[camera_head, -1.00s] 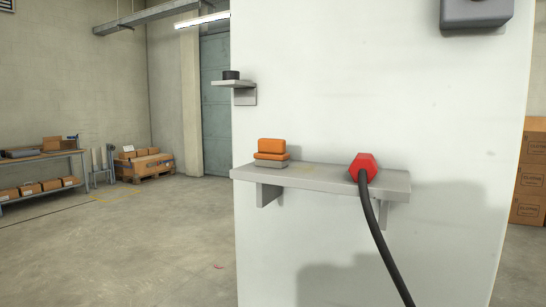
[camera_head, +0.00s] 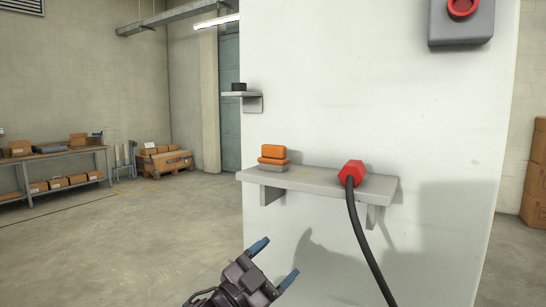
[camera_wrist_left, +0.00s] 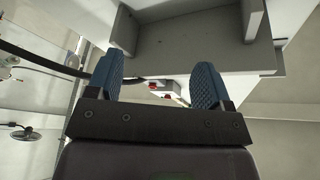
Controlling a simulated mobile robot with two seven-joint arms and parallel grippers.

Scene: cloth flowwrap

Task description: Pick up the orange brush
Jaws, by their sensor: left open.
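The orange brush (camera_head: 273,153) has an orange top and a grey lower part. It sits near the left end of the grey wall shelf (camera_head: 320,184) in the head view. My left gripper (camera_head: 275,263) is below the shelf and in front of the wall, apart from the brush, with its two blue fingers spread and nothing between them. In the left wrist view the same gripper (camera_wrist_left: 157,85) shows open, with the underside of a grey shelf (camera_wrist_left: 195,45) beyond it. The brush is not seen there. My right gripper is not in view.
A red hexagonal plug (camera_head: 353,171) with a black cable (camera_head: 361,236) hanging down stands on the shelf right of the brush. A red button box (camera_head: 461,22) is high at right.

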